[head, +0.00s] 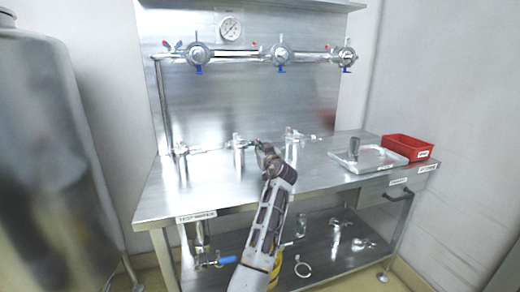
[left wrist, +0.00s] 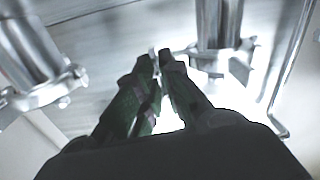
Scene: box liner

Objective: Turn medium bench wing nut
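On the steel bench stand clamped pipe fittings: a left one (head: 181,163), a middle one (head: 239,152) and a right one (head: 291,147). My left gripper (head: 261,147) is between the middle and right ones, just right of the middle one. In the left wrist view, its dark fingers (left wrist: 156,58) are nearly together, with a small pale metal piece, seemingly a wing nut (left wrist: 153,53), between the tips. A clamped pipe (left wrist: 216,28) stands close on the right and another (left wrist: 35,55) on the left. The fingers partly hide the nut. My right gripper does not show.
A clear tray (head: 372,160) with a dark-topped object and a red bin (head: 408,148) are on the bench's right. Three valves hang on the back panel's pipe (head: 235,57). A large steel tank (head: 45,150) stands at left. Loose fittings lie on the lower shelf (head: 325,255).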

